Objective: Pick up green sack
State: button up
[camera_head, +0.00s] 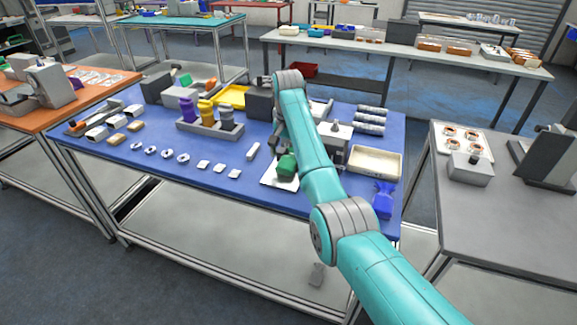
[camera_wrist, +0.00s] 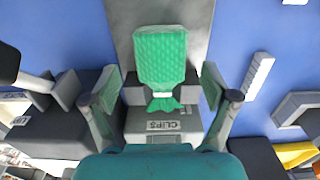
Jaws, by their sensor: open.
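The green sack (camera_head: 287,165) lies on a pale plate (camera_head: 270,182) near the front of the blue table, just left of my teal arm. In the wrist view the green sack (camera_wrist: 160,58) has a quilted body and a white tie around its neck, with the neck end towards me. My gripper (camera_wrist: 158,88) is open, with one finger on each side of the sack's lower end and gaps between. The fingers do not appear to touch it. In the head view my arm hides most of the gripper.
A blue sack (camera_head: 383,199) and a cream tray (camera_head: 376,162) are right of my arm. A small white bar (camera_head: 253,151) lies left of the plate. Purple and yellow bottles (camera_head: 206,110) stand farther back.

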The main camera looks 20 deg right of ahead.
aim_at(287, 162)
notch_tip(287, 162, down, 4)
jog(key=shift+a+r, duration=0.1)
jog(key=shift+r, duration=0.1)
jog(key=c, duration=1.5)
jog(key=shift+r, duration=0.1)
